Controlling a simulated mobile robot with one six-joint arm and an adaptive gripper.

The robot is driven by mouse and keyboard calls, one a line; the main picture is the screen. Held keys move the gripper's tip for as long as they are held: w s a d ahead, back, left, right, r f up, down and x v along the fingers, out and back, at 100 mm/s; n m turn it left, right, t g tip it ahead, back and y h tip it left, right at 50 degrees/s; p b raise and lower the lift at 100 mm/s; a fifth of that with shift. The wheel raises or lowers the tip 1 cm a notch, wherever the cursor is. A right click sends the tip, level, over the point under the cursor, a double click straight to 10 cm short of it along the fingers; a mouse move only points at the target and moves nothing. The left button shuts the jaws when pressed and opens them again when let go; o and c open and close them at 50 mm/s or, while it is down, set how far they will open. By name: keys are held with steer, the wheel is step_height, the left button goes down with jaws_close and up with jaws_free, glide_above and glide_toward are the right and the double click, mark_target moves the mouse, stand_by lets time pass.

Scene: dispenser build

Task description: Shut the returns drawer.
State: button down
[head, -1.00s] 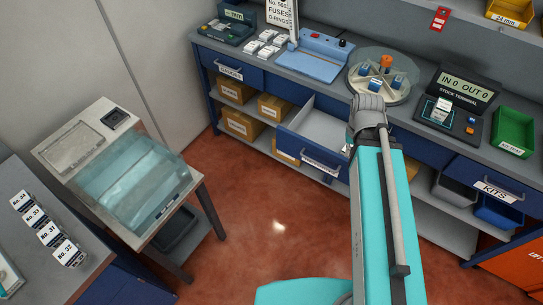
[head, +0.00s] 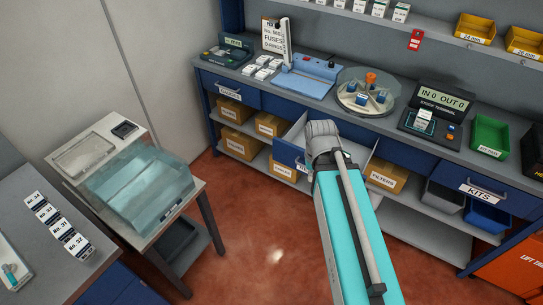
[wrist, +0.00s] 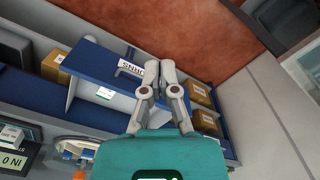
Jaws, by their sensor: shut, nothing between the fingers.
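The returns drawer stands open below the workbench; its blue front (head: 287,155) and grey inside (head: 296,131) show in the head view, partly hidden by my arm. In the wrist view the drawer front (wrist: 98,66) carries a white label, of which only the last letters show. A small white and green item (wrist: 105,92) lies in the drawer. My gripper (wrist: 154,68) is shut and empty, at the drawer front beside the label. I cannot tell whether the fingers touch the front. The gripper is hidden behind my arm in the head view.
Cardboard boxes (head: 385,177) sit on the shelf under the workbench. The kits drawer (head: 490,192) is shut at the right. A glass-topped cabinet (head: 140,180) stands at the left. The red floor (head: 250,235) before the workbench is clear.

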steer(key=w+a+f+n+t+h+b, duration=0.2)
steer(key=w+a+f+n+t+b, duration=0.1)
steer(key=w+a+f+n+b, duration=0.5)
steer(key=w+a+f+n+t+h+b, duration=0.3)
steer(key=w+a+f+n+b, duration=0.4)
steer(key=w+n+b, duration=0.7)
steer(key=w+f+n+t, duration=0.1)
steer(key=f+n, duration=0.1)
steer(key=n, duration=0.4)
steer(key=shift+w+a+n, duration=0.3)
steer(key=shift+a+n, duration=0.05)
steer(key=shift+n, duration=0.05)
